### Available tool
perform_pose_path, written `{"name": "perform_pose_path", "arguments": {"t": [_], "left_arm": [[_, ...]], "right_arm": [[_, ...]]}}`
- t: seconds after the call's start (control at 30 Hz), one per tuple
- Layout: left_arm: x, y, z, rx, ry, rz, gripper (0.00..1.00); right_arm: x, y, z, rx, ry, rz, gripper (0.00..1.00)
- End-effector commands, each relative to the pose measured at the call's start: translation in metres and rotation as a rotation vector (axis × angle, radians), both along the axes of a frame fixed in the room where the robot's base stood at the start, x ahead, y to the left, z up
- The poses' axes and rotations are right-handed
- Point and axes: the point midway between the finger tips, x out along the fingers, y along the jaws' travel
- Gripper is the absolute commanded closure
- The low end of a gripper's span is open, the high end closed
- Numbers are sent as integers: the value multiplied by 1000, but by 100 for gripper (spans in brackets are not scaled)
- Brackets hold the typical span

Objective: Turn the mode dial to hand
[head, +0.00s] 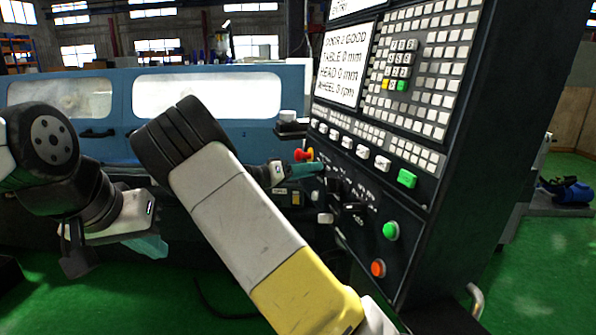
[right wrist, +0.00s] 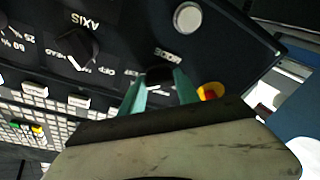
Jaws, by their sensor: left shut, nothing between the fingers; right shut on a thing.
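The mode dial (right wrist: 158,74) is a dark knob under the MODE label in the right wrist view. My right gripper (right wrist: 160,85) has its teal fingers on either side of the knob and is shut on it. The dial's pointer and most of its position labels are hidden, so I cannot tell its setting. In the head view the right gripper (head: 318,168) reaches the control panel (head: 408,160) and covers the dial. My left gripper (head: 152,247) is shut and empty at the left, well away from the panel.
The AXIS dial (right wrist: 78,48) is beside the mode dial. A red and yellow button (head: 303,154) is close to the right gripper; it also shows in the right wrist view (right wrist: 210,91). Green (head: 391,231) and orange (head: 378,268) buttons sit lower. The blue machine (head: 215,78) stands behind.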

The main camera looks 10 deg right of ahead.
Motion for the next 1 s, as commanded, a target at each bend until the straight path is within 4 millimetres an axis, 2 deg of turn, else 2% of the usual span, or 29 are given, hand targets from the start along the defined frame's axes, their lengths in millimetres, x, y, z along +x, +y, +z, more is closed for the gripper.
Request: {"name": "perform_pose_path", "arguments": {"t": [1.0], "left_arm": [[0, 0, 0, 0, 0, 0, 100]], "right_arm": [[-1, 0, 3, -98, 921, 170, 100]]}}
